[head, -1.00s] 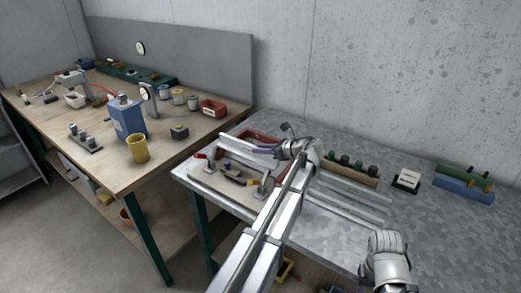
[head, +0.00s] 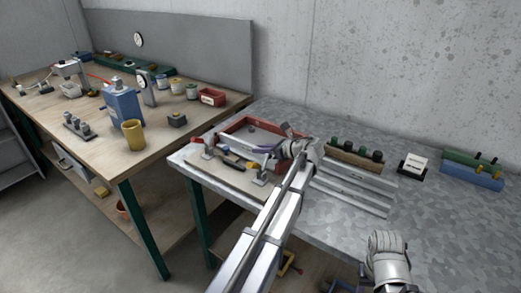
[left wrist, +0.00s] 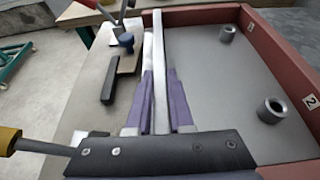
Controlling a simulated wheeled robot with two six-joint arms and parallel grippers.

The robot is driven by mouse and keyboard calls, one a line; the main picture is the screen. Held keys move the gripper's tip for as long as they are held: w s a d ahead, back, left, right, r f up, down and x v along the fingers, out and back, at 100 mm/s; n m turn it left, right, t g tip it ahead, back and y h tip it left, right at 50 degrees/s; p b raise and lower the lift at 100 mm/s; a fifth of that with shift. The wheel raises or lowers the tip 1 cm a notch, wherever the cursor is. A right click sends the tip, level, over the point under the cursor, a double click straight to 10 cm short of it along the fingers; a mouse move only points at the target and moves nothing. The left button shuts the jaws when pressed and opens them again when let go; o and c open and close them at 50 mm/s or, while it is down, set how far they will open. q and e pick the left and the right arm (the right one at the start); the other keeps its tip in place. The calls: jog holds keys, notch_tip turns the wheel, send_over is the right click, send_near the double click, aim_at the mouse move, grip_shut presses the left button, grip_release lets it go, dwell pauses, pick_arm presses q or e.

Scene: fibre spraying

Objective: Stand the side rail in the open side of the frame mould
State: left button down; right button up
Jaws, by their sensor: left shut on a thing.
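The frame mould (head: 247,119) has red walls around a grey floor. In the left wrist view its red walls (left wrist: 205,16) run along the far and right sides, with no red wall at left. My left gripper (left wrist: 160,112) has purple fingers shut on the side rail (left wrist: 158,50), a long pale bar lying lengthwise between them. The rail lies along the mould's open side; I cannot tell whether it touches the floor. In the head view the left gripper (head: 266,149) is over the mould's near side, where the rail is hard to make out. My right gripper's fingers do not show.
Clamps (head: 261,178) stand on the board before the mould. Long metal bars (head: 350,190) lie to its right. Behind are a block with dark knobs (head: 355,154), a small card stand (head: 413,164) and a blue block (head: 472,175). The metal tabletop (head: 440,235) is clear at right.

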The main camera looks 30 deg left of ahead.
pick_arm(q)
jog(key=shift+s+d+f+b, duration=0.1)
jog(key=shift+s+f+b, duration=0.05)
jog(key=shift+f+b, duration=0.25)
dwell(0.6)
jog(key=shift+s+d+f+b, duration=0.1)
jog(key=shift+s+f+b, duration=0.1)
jog(key=shift+s+b, duration=0.15)
jog(key=c, duration=0.7)
grip_release()
jog(key=shift+s+f, duration=0.1)
jog(key=shift+d+r+p, duration=0.3)
jog(key=shift+d, duration=0.25)
jog(key=p+v, duration=0.1)
jog(key=v, duration=0.1)
jog(key=p+v, duration=0.1)
jog(key=v, duration=0.2)
jog(key=shift+w+d+r, duration=0.1)
jog(key=shift+w+r, duration=0.15)
jog(key=shift+r, duration=0.1)
jog(key=shift+w+d+r+p, duration=0.1)
jog(key=shift+d+r+p, duration=0.45)
jog(key=shift+d, duration=0.2)
jog(key=p+v, duration=0.2)
jog(key=v, duration=0.5)
jog(key=shift+d+f, duration=0.1)
jog(key=shift+d, duration=0.15)
